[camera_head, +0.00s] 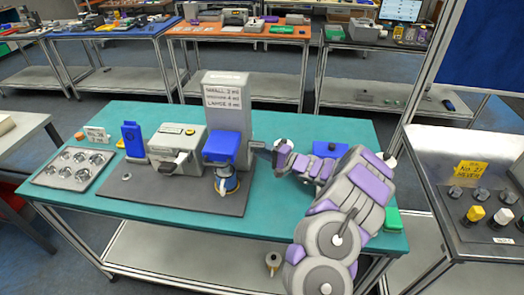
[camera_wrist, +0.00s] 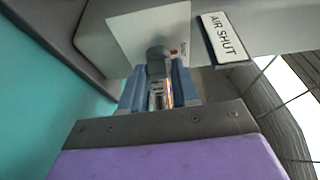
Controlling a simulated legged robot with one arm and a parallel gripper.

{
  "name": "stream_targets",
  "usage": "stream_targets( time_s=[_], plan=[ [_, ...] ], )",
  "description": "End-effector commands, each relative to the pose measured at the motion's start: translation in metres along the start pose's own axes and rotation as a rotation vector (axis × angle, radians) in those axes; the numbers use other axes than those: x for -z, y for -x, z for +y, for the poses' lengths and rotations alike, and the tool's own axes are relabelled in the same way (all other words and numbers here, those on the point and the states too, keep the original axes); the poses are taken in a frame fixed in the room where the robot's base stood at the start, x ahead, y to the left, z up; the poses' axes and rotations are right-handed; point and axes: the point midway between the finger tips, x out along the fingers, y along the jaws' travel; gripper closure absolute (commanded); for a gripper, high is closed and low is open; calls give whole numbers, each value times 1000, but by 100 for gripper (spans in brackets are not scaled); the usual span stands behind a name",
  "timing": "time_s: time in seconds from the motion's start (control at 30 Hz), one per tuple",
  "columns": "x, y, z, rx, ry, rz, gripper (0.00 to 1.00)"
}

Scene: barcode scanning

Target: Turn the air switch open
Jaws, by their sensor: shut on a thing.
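The air switch (camera_wrist: 158,56) shows in the wrist view as a small dark grey knob in front of a white plate with a small red mark. My gripper (camera_wrist: 159,84) has its two blue-grey fingers on either side of it and is shut on it. A label (camera_wrist: 226,38) reading "AIR SHUT" is to the right of the switch. In the head view my gripper (camera_head: 263,150) reaches the right side of the tall grey machine (camera_head: 235,110). The switch itself is hidden there.
The machine stands on a dark base plate (camera_head: 130,196) on a green table (camera_head: 280,225). A blue-topped unit (camera_head: 221,147), a grey device (camera_head: 178,140) and a tray (camera_head: 55,183) are to the left. A blue object (camera_head: 326,148) lies behind my arm. A control panel (camera_head: 490,240) stands at right.

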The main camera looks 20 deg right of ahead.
Motion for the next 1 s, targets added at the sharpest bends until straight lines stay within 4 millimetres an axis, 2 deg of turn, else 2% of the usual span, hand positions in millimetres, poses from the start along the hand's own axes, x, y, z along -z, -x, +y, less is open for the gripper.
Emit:
stream_targets(
  time_s=[0.1,0.47,1.0],
  plan=[
    [-4,-2,3,-5,-2,-9,100],
    [-6,-4,2,-34,-64,-13,100],
    [-7,-6,-4,-212,-477,-14,100]
  ],
)
